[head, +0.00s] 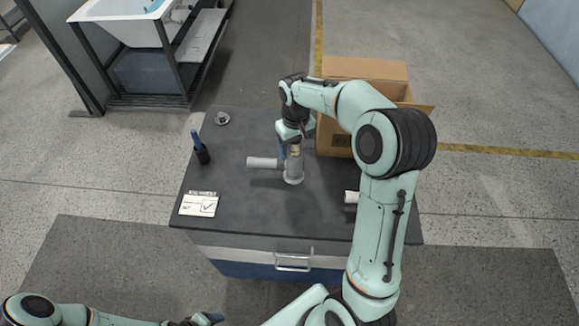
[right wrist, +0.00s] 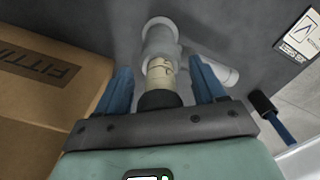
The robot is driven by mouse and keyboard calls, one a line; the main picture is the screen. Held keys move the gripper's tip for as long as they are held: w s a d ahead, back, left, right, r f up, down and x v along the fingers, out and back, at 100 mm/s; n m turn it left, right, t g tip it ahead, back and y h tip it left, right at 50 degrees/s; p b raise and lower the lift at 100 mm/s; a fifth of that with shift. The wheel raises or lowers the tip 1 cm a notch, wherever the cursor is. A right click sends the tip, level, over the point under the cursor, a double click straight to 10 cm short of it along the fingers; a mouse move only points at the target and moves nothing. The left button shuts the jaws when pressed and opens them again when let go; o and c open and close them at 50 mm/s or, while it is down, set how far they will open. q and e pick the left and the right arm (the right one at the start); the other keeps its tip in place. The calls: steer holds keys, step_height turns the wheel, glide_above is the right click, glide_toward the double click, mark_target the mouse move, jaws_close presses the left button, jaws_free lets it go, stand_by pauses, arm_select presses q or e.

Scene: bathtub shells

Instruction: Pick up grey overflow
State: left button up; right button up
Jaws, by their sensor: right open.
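The grey overflow (head: 293,172) stands on the dark worktop, with a side tube pointing left in the head view. In the right wrist view the grey overflow (right wrist: 160,42) is a pale grey pipe with a tan, marked section and a dark end towards me. My right gripper (head: 291,146) is directly above it, pointing down. In the right wrist view the blue fingers of my right gripper (right wrist: 162,88) are apart, one on each side of the upper part, with gaps visible. My left gripper (head: 207,319) shows only partly at the bottom edge; its jaws are unclear.
A cardboard box (head: 366,70) stands behind the right arm. A white tube (head: 351,197) is partly hidden by my right arm.

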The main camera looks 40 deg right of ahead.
jaws_close()
steer(key=shift+r, duration=0.1)
